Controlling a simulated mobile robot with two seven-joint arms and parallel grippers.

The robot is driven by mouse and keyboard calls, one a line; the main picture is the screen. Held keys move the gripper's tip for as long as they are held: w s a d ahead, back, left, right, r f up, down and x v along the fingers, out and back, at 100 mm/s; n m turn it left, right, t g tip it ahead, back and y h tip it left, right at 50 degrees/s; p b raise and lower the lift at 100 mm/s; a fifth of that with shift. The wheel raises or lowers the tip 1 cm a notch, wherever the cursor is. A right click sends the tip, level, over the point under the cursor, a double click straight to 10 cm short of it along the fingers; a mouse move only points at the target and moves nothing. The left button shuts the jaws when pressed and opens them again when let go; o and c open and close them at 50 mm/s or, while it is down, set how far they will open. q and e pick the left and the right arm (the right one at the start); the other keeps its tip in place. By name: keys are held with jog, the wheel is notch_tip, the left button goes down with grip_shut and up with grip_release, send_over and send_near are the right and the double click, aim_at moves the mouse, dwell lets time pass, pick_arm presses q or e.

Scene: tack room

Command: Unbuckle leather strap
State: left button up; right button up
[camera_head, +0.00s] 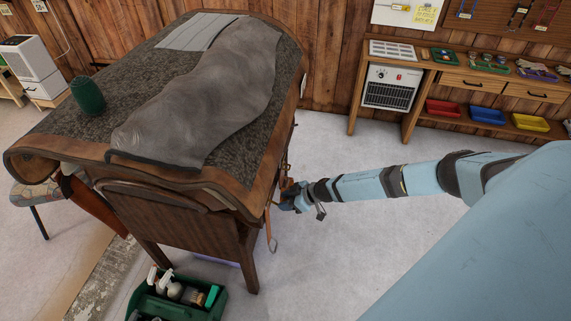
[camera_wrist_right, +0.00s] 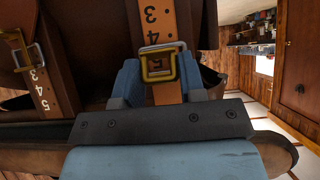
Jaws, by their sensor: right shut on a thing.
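A tan leather strap (camera_wrist_right: 154,18) with printed numbers runs down through a brass buckle (camera_wrist_right: 158,64) in the right wrist view. The strap is still threaded through the buckle. My right gripper (camera_wrist_right: 161,70) has its blue fingers on either side of the strap at the buckle and is shut on it. In the head view my right gripper (camera_head: 290,196) is at the right side of the large leather-edged piece on the wooden stand (camera_head: 247,240). A thin brown strap loop (camera_head: 272,230) hangs just below it. The buckle is too small to make out there. My left gripper is not in view.
A second numbered strap with a buckle (camera_wrist_right: 22,50) is at left in the wrist view. A green caddy (camera_head: 213,306) is on the floor. A workbench (camera_head: 425,70) stands behind; the floor between is clear.

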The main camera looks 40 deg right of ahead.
jog(key=shift+w+r+g+h+p, duration=0.2)
jog(key=shift+r+g+h+p, duration=0.3)
jog(key=shift+r+g+p, duration=0.2)
jog(key=shift+r, duration=0.1)
jog(key=shift+r+g+h, duration=0.25)
jog(key=shift+g+h, duration=0.25)
jog(key=shift+g, duration=0.1)
jog(key=shift+r+g+h, duration=0.15)
jog(key=shift+g+h, duration=0.15)
jog(key=shift+a, duration=0.1)
jog(key=shift+r+g, duration=0.1)
jog(key=shift+g, duration=0.2)
